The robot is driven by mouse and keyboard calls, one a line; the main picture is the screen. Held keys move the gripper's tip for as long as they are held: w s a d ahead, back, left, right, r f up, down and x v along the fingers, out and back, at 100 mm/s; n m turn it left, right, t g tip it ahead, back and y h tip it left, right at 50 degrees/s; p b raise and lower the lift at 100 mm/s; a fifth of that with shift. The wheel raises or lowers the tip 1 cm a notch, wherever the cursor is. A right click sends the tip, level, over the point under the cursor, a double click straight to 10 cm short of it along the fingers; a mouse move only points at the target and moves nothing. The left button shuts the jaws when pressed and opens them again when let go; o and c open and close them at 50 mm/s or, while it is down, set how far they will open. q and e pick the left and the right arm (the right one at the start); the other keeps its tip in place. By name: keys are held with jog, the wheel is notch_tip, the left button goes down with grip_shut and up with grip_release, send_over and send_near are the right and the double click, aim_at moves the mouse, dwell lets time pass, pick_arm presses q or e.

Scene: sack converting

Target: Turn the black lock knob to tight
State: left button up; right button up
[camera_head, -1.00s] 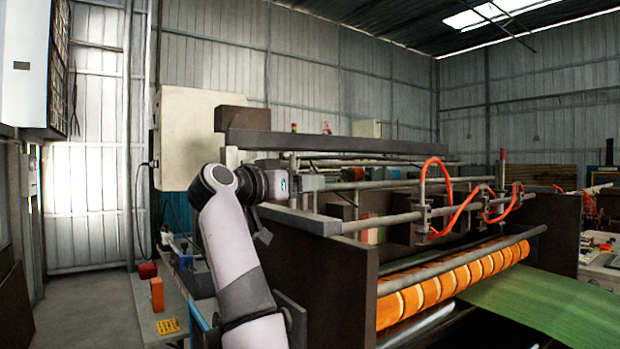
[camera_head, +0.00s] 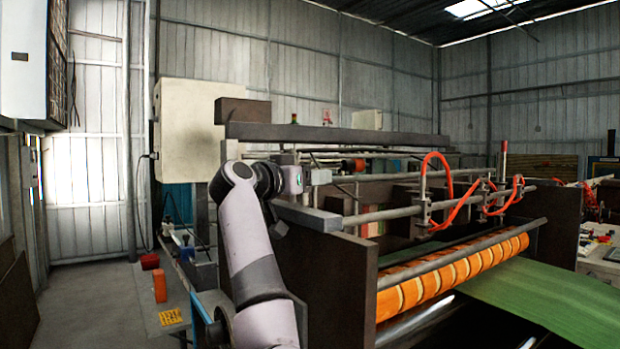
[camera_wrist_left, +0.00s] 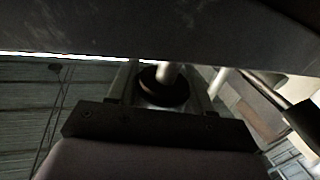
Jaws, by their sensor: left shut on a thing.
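My left arm reaches in to the left end of the machine. In the head view my left gripper (camera_head: 319,177) is at the rods just above the dark side plate. In the left wrist view a round black knob (camera_wrist_left: 160,92) with a pale metal rod behind it sits between the fingers of my left gripper (camera_wrist_left: 163,86). The gripper is shut on this knob. The knob's mark or setting cannot be read. In the head view I cannot make out the knob at the gripper. My right gripper is in neither view.
A dark crossbeam (camera_head: 340,139) runs above the gripper. Metal rods (camera_head: 385,215) with orange hoses (camera_head: 436,190) extend to the right. The dark side plate (camera_head: 325,280) stands beside my arm. An orange-banded roller (camera_head: 450,277) and green sheet (camera_head: 540,295) lie lower right.

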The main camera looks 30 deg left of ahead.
pick_arm(q)
jog(key=shift+h, duration=0.4)
jog(key=m+h, duration=0.1)
jog(key=h, duration=0.1)
jog(key=m+g+h, duration=0.1)
jog(key=m+h, duration=0.1)
jog(key=m+g+h, duration=0.1)
jog(key=h, duration=0.1)
jog(key=shift+s+d+m, duration=0.1)
jog(key=shift+d+m, duration=0.15)
jog(key=shift+m, duration=0.05)
jog(key=shift+s+d+m+g+h, duration=0.1)
jog(key=shift+d+m+g+h, duration=0.05)
jog(key=shift+m+g+h, duration=0.7)
jog(key=shift+s+d+m+g+h, duration=0.1)
jog(key=shift+m+g+h, duration=0.5)
jog(key=shift+h, duration=0.35)
jog(key=shift+s+d+m+g+h, duration=0.1)
jog(key=shift+d+m+g+h, duration=0.05)
jog(key=shift+m+g+h, duration=0.95)
jog(key=o, duration=1)
jog(key=shift+c, duration=0.2)
jog(key=b+v, duration=0.1)
jog(key=v, duration=0.6)
